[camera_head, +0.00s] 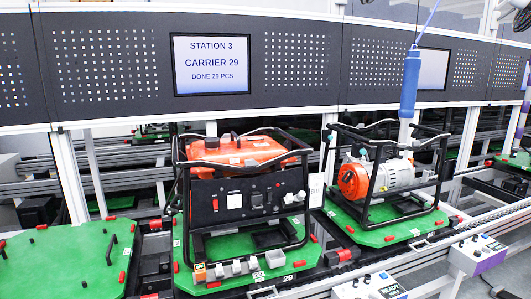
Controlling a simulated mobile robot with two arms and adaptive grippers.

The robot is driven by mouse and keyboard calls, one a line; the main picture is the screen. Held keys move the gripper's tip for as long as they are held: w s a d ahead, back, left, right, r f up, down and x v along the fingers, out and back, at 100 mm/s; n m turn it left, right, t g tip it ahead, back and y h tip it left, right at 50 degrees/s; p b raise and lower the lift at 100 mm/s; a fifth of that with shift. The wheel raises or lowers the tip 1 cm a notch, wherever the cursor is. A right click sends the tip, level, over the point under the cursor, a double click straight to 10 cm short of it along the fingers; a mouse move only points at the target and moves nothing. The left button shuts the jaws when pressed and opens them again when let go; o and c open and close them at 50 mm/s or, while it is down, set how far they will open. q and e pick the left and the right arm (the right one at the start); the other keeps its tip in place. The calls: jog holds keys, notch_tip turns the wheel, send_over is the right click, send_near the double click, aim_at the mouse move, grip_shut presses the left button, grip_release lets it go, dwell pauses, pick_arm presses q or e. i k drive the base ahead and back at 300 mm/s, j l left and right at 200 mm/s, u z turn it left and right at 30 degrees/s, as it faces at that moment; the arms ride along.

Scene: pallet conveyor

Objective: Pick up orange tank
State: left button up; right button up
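The orange tank (240,152) sits on top of the left generator, within its black tubular frame (182,165), above a black control panel (250,198). It has a dark cap on its upper side. The frame's top bars cross in front of part of the tank. This generator stands on a green carrier pallet (190,258) marked 29. Neither of my grippers can be made out in the head view.
A second framed generator (385,178), without a tank on top, stands on the green pallet to the right. An empty green pallet (60,262) is at left. A blue tool (410,82) hangs at upper right. Control boxes (478,252) line the front right.

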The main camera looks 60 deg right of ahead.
aim_at(231, 150)
jog(key=z, duration=1.55)
jog(key=l+u, duration=0.3)
jog(key=l, duration=0.15)
